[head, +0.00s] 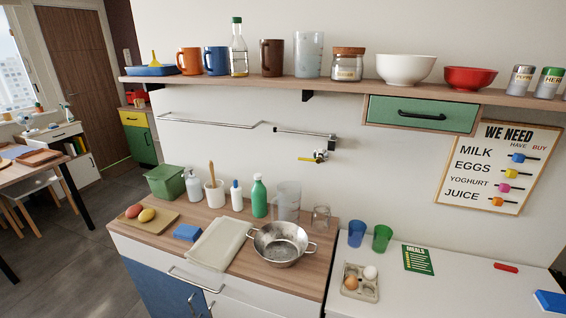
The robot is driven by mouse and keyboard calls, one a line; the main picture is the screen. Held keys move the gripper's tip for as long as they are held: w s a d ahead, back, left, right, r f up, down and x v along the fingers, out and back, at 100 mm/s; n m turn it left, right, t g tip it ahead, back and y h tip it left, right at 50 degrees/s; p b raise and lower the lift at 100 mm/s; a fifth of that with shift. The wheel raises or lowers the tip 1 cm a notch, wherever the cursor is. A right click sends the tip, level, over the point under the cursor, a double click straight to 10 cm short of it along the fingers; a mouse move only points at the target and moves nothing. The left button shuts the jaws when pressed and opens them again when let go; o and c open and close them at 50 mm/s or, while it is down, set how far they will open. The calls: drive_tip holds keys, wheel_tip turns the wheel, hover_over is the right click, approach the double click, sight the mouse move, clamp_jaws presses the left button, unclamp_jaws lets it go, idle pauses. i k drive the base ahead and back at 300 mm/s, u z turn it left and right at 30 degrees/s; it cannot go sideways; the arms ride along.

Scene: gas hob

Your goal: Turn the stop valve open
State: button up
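The stop valve (321,155) is on the wall below the shelf, in the middle of the head view. It has a small metal body and a yellow lever (307,159). The lever points left, roughly level. My gripper is not in view.
A wooden shelf (350,88) with mugs, bowls and jars overhangs the valve. The counter (150,228) below holds bottles, a clear jug (287,201), a glass (321,218) and a metal colander (281,244). A green drawer (420,113) hangs right of the valve. The wall around the valve is clear.

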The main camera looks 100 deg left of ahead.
sight(318, 160)
drive_tip(key=u, duration=3.1)
drive_tip(key=k, duration=0.5)
drive_tip(key=u, duration=1)
drive_tip(key=i, duration=1.35)
drive_tip(key=z, duration=0.65)
drive_tip(key=i, duration=0.45)
drive_tip(key=z, duration=0.4)
